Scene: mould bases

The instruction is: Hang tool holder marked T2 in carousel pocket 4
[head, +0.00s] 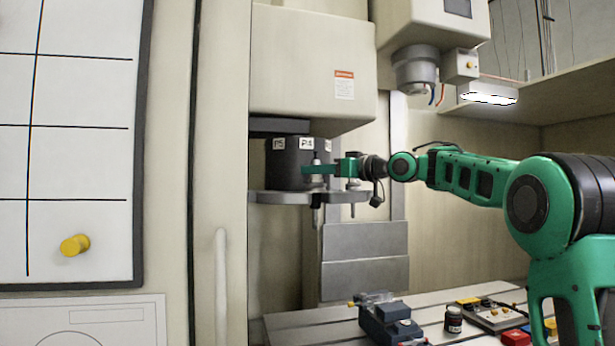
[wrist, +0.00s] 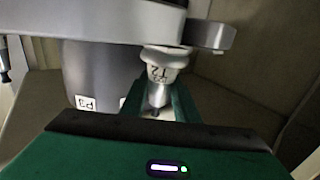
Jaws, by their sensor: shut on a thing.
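My gripper (head: 316,169) is shut on a pale tool holder (wrist: 163,75), which reads T2 in the wrist view, where the text is upside down. The holder sits between the two green fingers. In the head view it shows as a grey upright body (head: 317,162) at the fingertips, partly hidden by them. The carousel's dark drum (head: 285,172) bears P5 and P4 labels, with another partly hidden; the wrist view shows P3 (wrist: 86,103). The holder is at the carousel disc's edge (head: 280,197), in front of P4. Whether it is seated in the pocket I cannot tell.
A grey spindle (head: 415,72) hangs above right of the carousel. A stem (head: 352,210) hangs below the disc near my fingers. The machine housing (head: 310,70) is directly above the drum.

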